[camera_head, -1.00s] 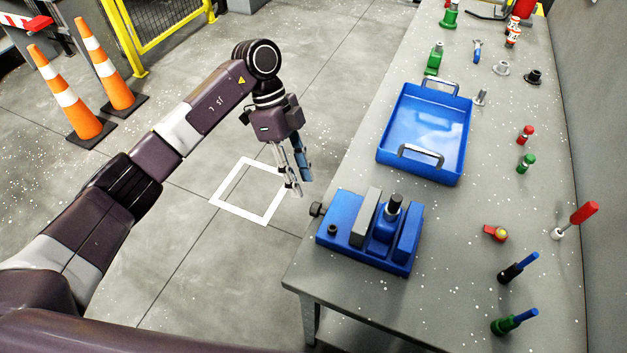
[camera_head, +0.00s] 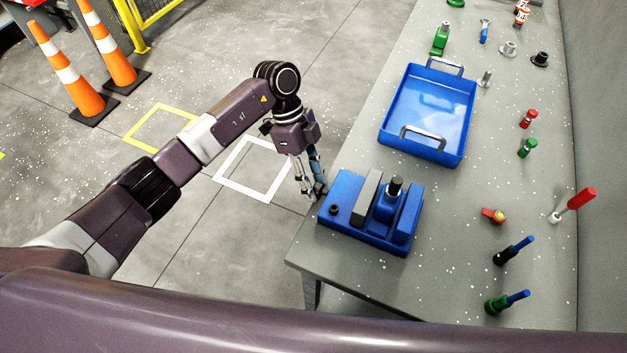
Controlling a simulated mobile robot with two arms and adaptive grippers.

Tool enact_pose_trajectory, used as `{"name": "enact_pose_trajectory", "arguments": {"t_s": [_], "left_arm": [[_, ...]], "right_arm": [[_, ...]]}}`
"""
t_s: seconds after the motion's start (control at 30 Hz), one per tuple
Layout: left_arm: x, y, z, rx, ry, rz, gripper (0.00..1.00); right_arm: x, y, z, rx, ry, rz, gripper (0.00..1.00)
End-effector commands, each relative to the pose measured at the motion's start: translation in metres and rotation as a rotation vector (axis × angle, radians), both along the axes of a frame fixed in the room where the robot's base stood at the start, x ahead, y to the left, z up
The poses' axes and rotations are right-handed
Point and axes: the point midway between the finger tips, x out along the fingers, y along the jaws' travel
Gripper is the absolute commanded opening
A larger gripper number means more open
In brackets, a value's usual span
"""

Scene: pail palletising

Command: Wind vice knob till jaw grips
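The blue vice (camera_head: 360,232) stands near the front left corner of the grey workbench. Its grey jaw plate (camera_head: 367,197) stands upright on the left. A blue rounded part with a dark pin (camera_head: 395,188) stands between that plate and the blue block (camera_head: 408,215) on the right. The jaw plate looks close to the part; I cannot tell whether they touch. My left gripper (camera_head: 313,194) points down at the vice's left end, where the knob is. Its fingertips cover the knob, and I cannot tell whether they are shut on it. My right gripper is not in view.
A blue tray (camera_head: 389,135) with grey handles lies behind the vice. Several small tools and fittings stand along the bench's right side, including a red-handled one (camera_head: 582,200). A wall closes the right. Orange cones (camera_head: 71,74) stand on the floor at left.

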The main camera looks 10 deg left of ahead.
Motion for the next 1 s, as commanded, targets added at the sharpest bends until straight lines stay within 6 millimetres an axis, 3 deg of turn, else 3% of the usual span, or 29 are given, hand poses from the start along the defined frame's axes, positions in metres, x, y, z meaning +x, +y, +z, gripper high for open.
{"name": "enact_pose_trajectory", "arguments": {"t_s": [0.03,0.27,0.47,0.7,1.0], "left_arm": [[0.0,0.0,0.0,0.0,0.0,0.0,0.26],[0.0,0.0,0.0,0.0,0.0,0.0,0.01],[0.0,0.002,0.002,-0.01,-0.037,0.001,0.01],[-0.004,0.003,0.002,-0.062,-0.2,0.002,0.01],[-0.005,0.003,0.0,-0.112,-0.348,0.0,0.01]], "right_arm": [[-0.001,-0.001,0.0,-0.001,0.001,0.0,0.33],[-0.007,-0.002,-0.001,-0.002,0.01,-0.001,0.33],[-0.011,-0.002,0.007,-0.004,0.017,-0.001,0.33],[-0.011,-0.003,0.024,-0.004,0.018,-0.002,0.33],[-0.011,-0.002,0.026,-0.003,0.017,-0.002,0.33]]}}
